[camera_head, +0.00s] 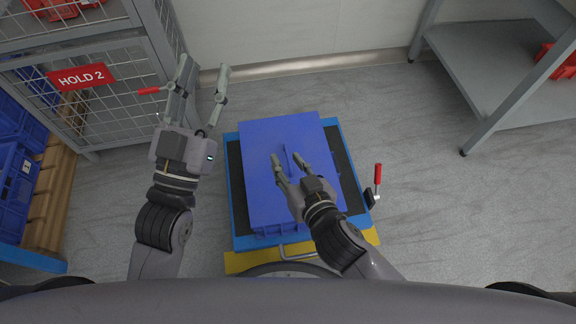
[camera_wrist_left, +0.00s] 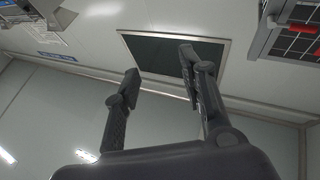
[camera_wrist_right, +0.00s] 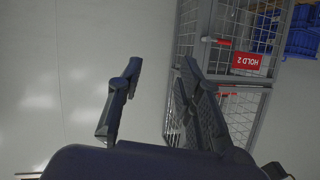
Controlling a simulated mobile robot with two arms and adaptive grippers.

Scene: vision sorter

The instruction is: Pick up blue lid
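The blue lid (camera_head: 262,135) is a flat blue rectangle on top of a wheeled cart in the middle of the head view. My left gripper (camera_head: 204,68) is open and empty, left of and beyond the lid. The left wrist view (camera_wrist_left: 159,63) also shows its fingers spread.
The cart (camera_head: 236,190) has a blue frame, dark top and yellow front edge. A red-handled lever (camera_head: 378,175) stands at its right. A wire cage with a HOLD 2 sign (camera_head: 82,77) is at the left, near my left gripper. A grey shelf (camera_head: 495,75) is at the right.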

